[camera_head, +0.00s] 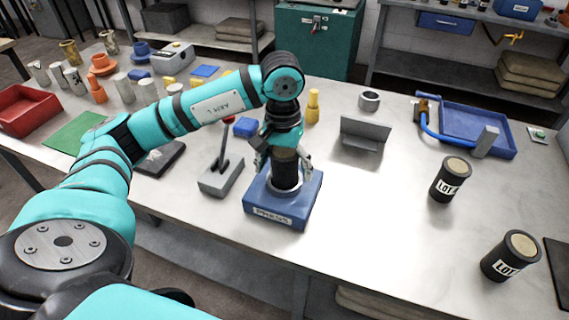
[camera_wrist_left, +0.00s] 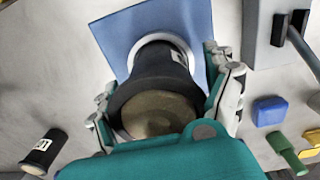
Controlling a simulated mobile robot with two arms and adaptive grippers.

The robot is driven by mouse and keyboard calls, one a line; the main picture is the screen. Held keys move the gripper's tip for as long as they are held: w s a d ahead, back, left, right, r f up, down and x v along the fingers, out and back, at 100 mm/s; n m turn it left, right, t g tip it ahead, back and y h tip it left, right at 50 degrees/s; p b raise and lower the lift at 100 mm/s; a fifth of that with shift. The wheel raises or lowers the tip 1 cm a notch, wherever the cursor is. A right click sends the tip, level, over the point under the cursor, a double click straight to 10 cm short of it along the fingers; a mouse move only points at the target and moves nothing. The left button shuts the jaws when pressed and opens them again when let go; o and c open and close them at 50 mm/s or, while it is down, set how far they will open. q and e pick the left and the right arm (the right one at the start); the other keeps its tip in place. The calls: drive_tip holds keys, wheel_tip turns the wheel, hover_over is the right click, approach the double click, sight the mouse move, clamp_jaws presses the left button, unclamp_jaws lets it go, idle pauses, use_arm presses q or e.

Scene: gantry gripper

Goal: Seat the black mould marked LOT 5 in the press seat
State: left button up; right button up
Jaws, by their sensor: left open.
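A black mould (camera_head: 286,170) stands upright at the round seat of the blue press (camera_head: 268,213), which is labelled PRESS. Its label faces away, so its lot number is hidden. My left gripper (camera_head: 284,170) is around this mould from above, fingers open on both sides. In the left wrist view the mould (camera_wrist_left: 158,75) is between the spread fingers (camera_wrist_left: 170,105), its far end at the pale seat ring on the blue press (camera_wrist_left: 118,32). Two other black moulds with LOT labels stand on the right of the table, one nearer the back (camera_head: 450,181) and one nearer the front (camera_head: 511,256). My right gripper is out of view.
A grey lever box (camera_head: 221,176) stands close left of the press. A grey angle bracket (camera_head: 364,136), a yellow bottle (camera_head: 313,106) and a blue tray (camera_head: 478,132) are behind. Cups and a red bin (camera_head: 30,110) fill the left.

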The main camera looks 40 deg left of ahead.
use_arm(q)
wheel_tip(320, 180, up, 12)
drive_tip(key=shift+a+r, duration=0.1)
idle(0.5)
